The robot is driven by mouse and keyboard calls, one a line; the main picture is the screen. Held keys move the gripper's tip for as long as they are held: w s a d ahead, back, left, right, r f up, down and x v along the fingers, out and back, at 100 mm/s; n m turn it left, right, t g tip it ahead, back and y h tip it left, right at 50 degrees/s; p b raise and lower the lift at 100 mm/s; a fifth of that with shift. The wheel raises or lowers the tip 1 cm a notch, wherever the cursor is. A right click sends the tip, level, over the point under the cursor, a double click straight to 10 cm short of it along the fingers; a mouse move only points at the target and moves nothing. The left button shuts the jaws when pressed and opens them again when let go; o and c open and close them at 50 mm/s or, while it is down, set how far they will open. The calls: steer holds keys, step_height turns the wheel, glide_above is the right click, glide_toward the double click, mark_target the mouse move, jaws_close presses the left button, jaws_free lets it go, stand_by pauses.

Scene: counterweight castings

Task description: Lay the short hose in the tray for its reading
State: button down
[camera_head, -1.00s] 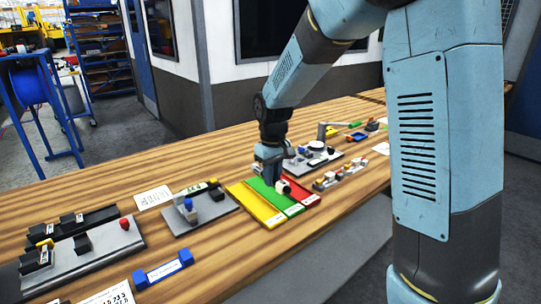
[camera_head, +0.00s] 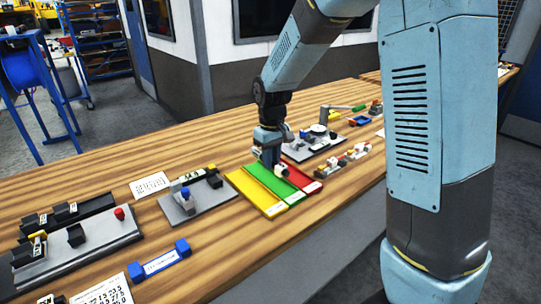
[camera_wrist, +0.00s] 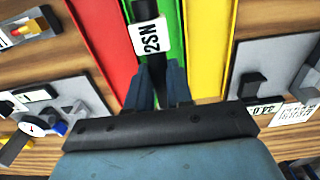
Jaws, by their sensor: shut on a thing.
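My gripper (camera_wrist: 160,85) is over the green tray (camera_wrist: 171,15) and shut on a short black hose (camera_wrist: 145,9). The hose carries a white tag reading 2SN (camera_wrist: 150,36). In the head view my gripper (camera_head: 270,158) points down over the middle of three coloured trays; the hose is largely hidden there. The yellow tray (camera_head: 256,194) lies to the left of the green one and the red tray (camera_head: 299,178) to the right. I cannot tell whether the hose touches the green tray.
A grey plate (camera_head: 205,208) with a blue-topped fitting stands left of the trays. A dial gauge plate (camera_head: 312,149) is behind them and small fittings (camera_head: 340,161) lie to the right. Bare wood lies in front of the trays.

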mark_target(272, 182)
steer(key=shift+f, duration=2)
steer(key=shift+s+f, duration=0.1)
steer(key=shift+f, duration=0.6)
stand_by(0.5)
steer(key=c, duration=0.9)
jaws_free()
steer(key=shift+c, duration=0.2)
steer(key=shift+r, duration=3.55)
steer(key=s+d+r+m+t, duration=0.3)
steer(key=s+d+r, duration=0.75)
steer(key=r, duration=0.25)
steer(key=s+d+r+m+t, duration=0.1)
steer(key=s+d+r+m, duration=0.1)
steer(key=s, duration=0.5)
steer(key=s+d+r+m+t, duration=0.1)
steer(key=s+d, duration=0.4)
steer(key=s, duration=0.2)
steer(key=shift+r+m+t, duration=0.3)
steer(key=shift+r+m, duration=0.05)
steer(key=shift+m, duration=0.05)
